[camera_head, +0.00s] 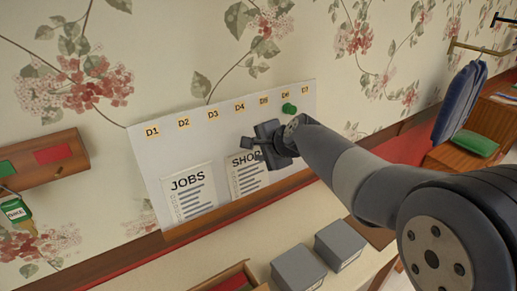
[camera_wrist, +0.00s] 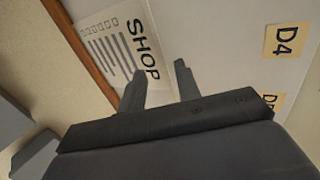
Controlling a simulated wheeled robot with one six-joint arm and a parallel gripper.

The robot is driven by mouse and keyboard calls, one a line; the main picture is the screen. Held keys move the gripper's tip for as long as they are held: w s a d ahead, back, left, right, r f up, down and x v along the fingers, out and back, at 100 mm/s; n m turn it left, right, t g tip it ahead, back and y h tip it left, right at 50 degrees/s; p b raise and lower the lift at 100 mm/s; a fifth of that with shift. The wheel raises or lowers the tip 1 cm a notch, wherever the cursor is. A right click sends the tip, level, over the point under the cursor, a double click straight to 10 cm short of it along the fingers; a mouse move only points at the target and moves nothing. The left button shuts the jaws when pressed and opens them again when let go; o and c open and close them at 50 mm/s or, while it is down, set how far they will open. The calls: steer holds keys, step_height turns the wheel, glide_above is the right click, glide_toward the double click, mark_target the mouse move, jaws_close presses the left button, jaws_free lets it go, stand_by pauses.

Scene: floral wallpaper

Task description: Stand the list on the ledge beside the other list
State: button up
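The white list headed JOBS (camera_head: 190,195) stands upright on the wooden ledge (camera_head: 205,227) along the bottom of the white board. The list headed SHOP (camera_head: 243,182) is just right of it, upright against the board with its lower edge at the ledge. My gripper (camera_head: 250,148) is at the SHOP list's upper right and covers part of its heading. In the wrist view the gripper (camera_wrist: 157,82) has its two fingers apart, with the SHOP list (camera_wrist: 120,45) beyond them. Nothing shows clamped between the fingers. I cannot tell whether a finger touches the paper.
The board carries labels D1 to D7 along its top and a green knob (camera_head: 289,108). Grey boxes (camera_head: 299,268) and a wooden tray (camera_head: 229,281) sit below. A wooden shelf (camera_head: 40,163) is at left; a blue cushion-like item (camera_head: 461,100) hangs at right.

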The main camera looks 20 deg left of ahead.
steer(key=shift+d, duration=0.1)
steer(key=b+v, duration=0.1)
steer(key=v, duration=0.9)
steer(key=shift+s+d+r, duration=0.15)
steer(key=shift+s+r, duration=0.05)
steer(key=shift+s, duration=0.05)
steer(key=w+a+r+p+x, duration=0.1)
steer(key=p+x, duration=0.1)
steer(key=x, duration=0.8)
steer(key=shift+r+p, duration=0.35)
steer(key=shift+p, duration=0.05)
steer(key=shift+s+d, duration=0.1)
